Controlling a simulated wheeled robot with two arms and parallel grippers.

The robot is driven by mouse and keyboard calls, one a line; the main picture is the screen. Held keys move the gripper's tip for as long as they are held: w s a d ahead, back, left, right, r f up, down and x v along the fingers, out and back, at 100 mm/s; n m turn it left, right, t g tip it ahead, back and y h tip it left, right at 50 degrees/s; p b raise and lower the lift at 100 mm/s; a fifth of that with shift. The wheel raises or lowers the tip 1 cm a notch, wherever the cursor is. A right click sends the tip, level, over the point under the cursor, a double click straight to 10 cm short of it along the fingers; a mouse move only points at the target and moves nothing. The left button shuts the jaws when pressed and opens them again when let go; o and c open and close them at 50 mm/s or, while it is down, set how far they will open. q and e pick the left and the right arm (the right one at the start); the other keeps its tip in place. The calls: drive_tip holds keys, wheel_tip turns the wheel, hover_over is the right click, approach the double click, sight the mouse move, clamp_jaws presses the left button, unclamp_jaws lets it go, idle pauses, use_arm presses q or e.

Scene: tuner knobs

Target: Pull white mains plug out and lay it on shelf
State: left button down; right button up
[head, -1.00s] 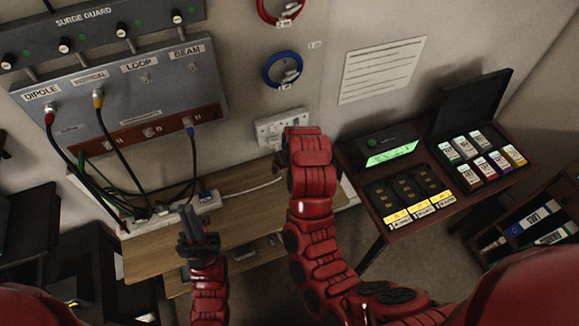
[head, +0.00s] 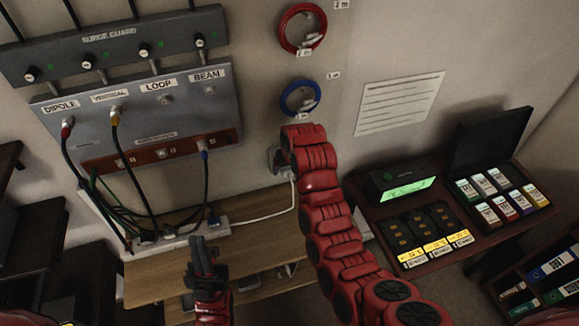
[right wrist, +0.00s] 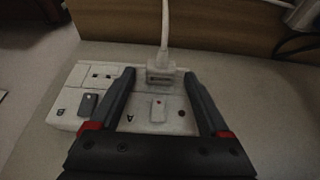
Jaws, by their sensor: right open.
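The white mains plug (right wrist: 160,76) sits in the right half of a white double wall socket (right wrist: 75,116) in the right wrist view. Its white cable (right wrist: 165,25) also shows in the head view (head: 262,217), running to the left over the wooden shelf (head: 165,287). My right gripper (right wrist: 158,74) is open, with one finger on each side of the plug; I cannot tell whether they touch it. In the head view my right arm hides the plug and most of the socket. My left gripper (head: 202,248) is over the shelf; its jaw state is unclear.
A power strip (head: 180,238) with several cables lies at the back of the shelf. The antenna panel (head: 140,100) is above it. A blue cable coil (head: 300,98) hangs above my right arm. A side table (head: 395,225) stands right. The shelf front looks clear.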

clamp_jaws()
idle(0.5)
drive_tip(key=shift+s+f, duration=0.1)
drive_tip(key=shift+s+d+p, duration=0.25)
drive_tip(key=shift+s, duration=0.55)
drive_tip(key=shift+s+d+p, duration=0.2)
drive_tip(key=shift+s+d, duration=0.1)
drive_tip(key=shift+s, duration=0.45)
drive_tip(key=shift+s+d+p, duration=0.25)
drive_tip(key=shift+s, duration=0.55)
